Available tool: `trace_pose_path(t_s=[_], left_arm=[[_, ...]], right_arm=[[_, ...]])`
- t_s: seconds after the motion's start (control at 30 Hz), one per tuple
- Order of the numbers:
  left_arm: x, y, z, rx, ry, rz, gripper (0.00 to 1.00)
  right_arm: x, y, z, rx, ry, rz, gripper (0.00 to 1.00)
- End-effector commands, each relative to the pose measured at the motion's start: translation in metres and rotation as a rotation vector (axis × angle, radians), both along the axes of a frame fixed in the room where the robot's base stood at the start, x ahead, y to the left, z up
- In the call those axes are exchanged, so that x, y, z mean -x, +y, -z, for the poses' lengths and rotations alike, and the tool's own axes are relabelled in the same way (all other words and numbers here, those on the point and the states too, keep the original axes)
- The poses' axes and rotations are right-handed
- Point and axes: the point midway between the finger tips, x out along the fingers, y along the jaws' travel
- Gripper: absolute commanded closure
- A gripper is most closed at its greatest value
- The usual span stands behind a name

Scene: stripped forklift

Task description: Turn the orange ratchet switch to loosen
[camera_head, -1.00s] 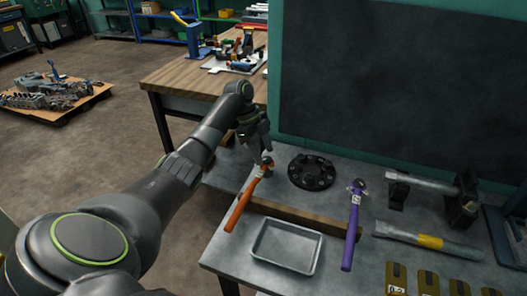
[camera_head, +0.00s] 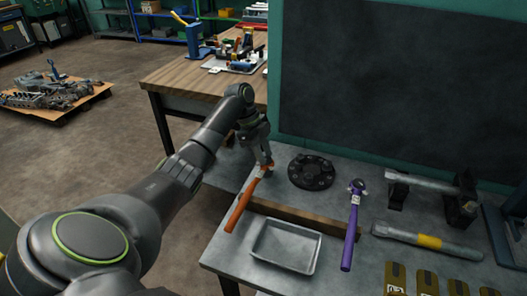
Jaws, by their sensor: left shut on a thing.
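The orange ratchet (camera_head: 243,203) lies at the left edge of the grey workbench, its handle pointing toward the front left. Its head is at the far end, under my left gripper (camera_head: 266,163). My left gripper reaches down from above and is shut on the head end of the orange ratchet, where the switch is mostly hidden by the fingers. A purple ratchet (camera_head: 352,226) lies further right on the same bench. My right gripper is not in view.
A black round flange (camera_head: 311,171) sits just right of the gripper. A grey metal tray (camera_head: 286,246) lies in front, beside a wooden strip (camera_head: 300,215). A dark board (camera_head: 400,85) stands behind the bench.

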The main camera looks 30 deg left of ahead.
Motion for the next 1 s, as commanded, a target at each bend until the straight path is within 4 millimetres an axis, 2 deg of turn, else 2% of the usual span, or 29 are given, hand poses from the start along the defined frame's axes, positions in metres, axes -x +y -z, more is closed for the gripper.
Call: trace_pose_path(t_s=[0.27,0.6,1.0], left_arm=[[0.002,-0.001,-0.007,0.001,0.001,-0.144,0.93],[0.006,-0.003,-0.008,0.003,0.001,-0.456,0.93],[0.008,-0.006,-0.008,0.003,0.0,-0.836,0.93]], right_arm=[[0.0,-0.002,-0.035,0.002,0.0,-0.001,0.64],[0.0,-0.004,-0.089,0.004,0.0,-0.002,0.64],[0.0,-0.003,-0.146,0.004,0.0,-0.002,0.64]])
